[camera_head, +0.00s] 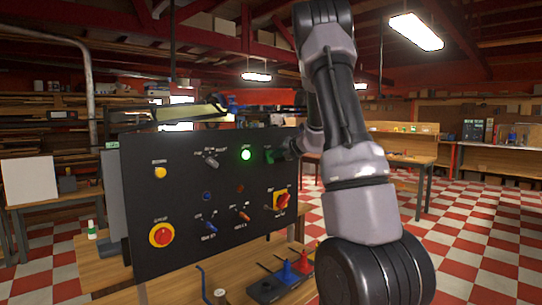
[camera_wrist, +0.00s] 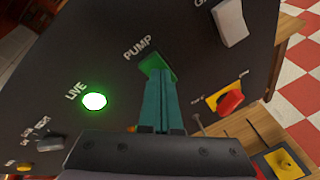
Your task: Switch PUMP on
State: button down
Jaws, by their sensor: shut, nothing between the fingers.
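The PUMP switch (camera_wrist: 151,61) is a green rocker on the black panel (camera_head: 140,215), beside its white PUMP label in the wrist view. My gripper (camera_wrist: 158,74) is shut and empty. Its teal fingers point at the switch, and their tips overlap its lower part in the picture. I cannot tell whether they touch it or which way the rocker is tipped. In the head view my arm reaches the panel's upper right, and the switch is largely hidden there. The LIVE lamp (camera_wrist: 94,101) left of the switch glows green; it also shows in the head view (camera_head: 246,155).
A red rotary knob on a yellow plate (camera_wrist: 231,102) and a grey rocker (camera_wrist: 230,20) lie near the fingers. The panel also has a selector (camera_head: 210,160), toggles and a red round knob (camera_head: 161,235).

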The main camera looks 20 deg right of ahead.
jog(key=shift+s+d+f, duration=0.15)
jog(key=shift+s+f, duration=0.05)
jog(key=shift+s, duration=0.2)
jog(key=shift+s+d+f, duration=0.15)
jog(key=shift+s, duration=0.25)
jog(key=shift+s+d+f, duration=0.25)
jog(key=shift+s+f, duration=0.1)
jog(key=shift+s, duration=0.35)
jog(key=shift+s+d+f, duration=0.3)
jog(key=shift+s+f, duration=0.05)
jog(key=shift+s, duration=0.4)
jog(key=shift+s+d+f, duration=0.25)
jog(key=shift+s+f, duration=0.1)
jog(key=shift+s, duration=0.35)
